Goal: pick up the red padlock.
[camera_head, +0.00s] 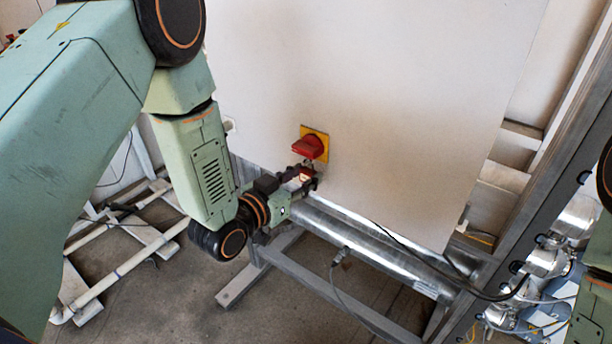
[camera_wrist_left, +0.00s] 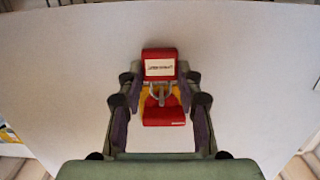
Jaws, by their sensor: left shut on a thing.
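The red padlock (camera_wrist_left: 160,64) with a white label sits between the fingers of my left gripper (camera_wrist_left: 160,90) in the left wrist view. In the head view the padlock (camera_head: 304,176) shows between the fingertips of my left gripper (camera_head: 303,181), just below a red rotary switch handle (camera_head: 308,147) on a yellow plate (camera_head: 321,140). The gripper is shut on the padlock. Its metal shackle (camera_wrist_left: 160,90) lies close to the red handle in the wrist view; I cannot tell whether it still passes through it.
A large pale panel (camera_head: 400,90) carries the switch. Below it run a shiny metal tube (camera_head: 375,248) and a grey frame (camera_head: 330,290). A metal post (camera_head: 540,190) stands at the right, with cables and pipe fittings. White pipework (camera_head: 125,265) lies at the left.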

